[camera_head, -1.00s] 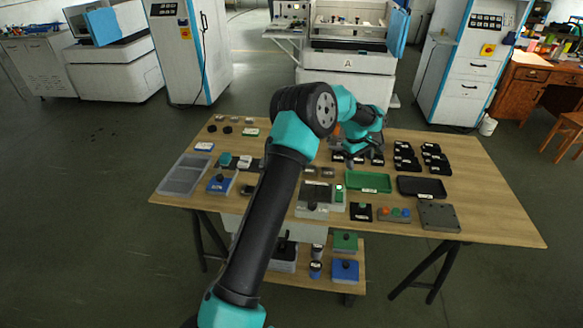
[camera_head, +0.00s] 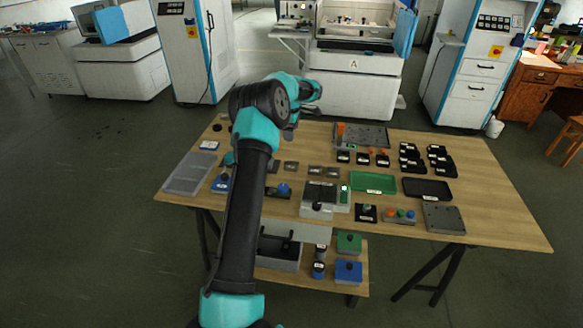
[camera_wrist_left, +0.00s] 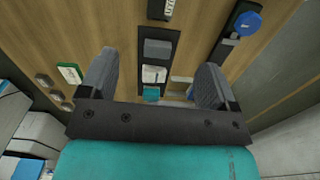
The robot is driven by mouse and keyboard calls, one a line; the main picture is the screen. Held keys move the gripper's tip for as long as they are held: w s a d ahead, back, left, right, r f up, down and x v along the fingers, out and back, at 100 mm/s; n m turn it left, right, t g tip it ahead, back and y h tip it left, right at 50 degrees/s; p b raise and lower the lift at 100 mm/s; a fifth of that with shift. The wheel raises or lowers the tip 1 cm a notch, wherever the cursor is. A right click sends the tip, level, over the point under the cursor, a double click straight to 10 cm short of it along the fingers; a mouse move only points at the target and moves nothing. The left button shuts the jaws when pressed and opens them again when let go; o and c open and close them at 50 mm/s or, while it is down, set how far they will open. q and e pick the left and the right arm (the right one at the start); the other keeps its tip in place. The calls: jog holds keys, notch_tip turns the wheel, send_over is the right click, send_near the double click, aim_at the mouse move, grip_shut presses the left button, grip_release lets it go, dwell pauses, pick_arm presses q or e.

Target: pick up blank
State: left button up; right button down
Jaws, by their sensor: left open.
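My left gripper (camera_head: 290,132) is open above the table's left-middle part. In the wrist view its two fingers (camera_wrist_left: 155,82) stand wide apart and empty. Below and between them is a dark strip (camera_wrist_left: 165,73) holding a grey block (camera_wrist_left: 157,49), a white-labelled piece (camera_wrist_left: 153,74) and a teal piece (camera_wrist_left: 151,93). I cannot tell for certain which piece is the blank. My arm hides much of the strip there. My right gripper is not in view.
The wooden table (camera_head: 480,190) carries a green tray (camera_head: 373,183), a black tray (camera_head: 427,189) and a grey tray (camera_head: 189,173) at the left. A blue-knobbed piece (camera_wrist_left: 247,22) and a green-white labelled piece (camera_wrist_left: 70,73) flank the strip. Machines stand behind.

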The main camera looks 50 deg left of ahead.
pick_arm(q)
send_over(291, 164)
notch_tip(291, 164, down, 12)
dwell(0.4)
jog(key=shift+d+f, duration=0.15)
jog(key=shift+f, duration=2.45)
jog(key=c, duration=1.3)
jog(key=shift+r, duration=0.1)
notch_tip(291, 164, up, 10)
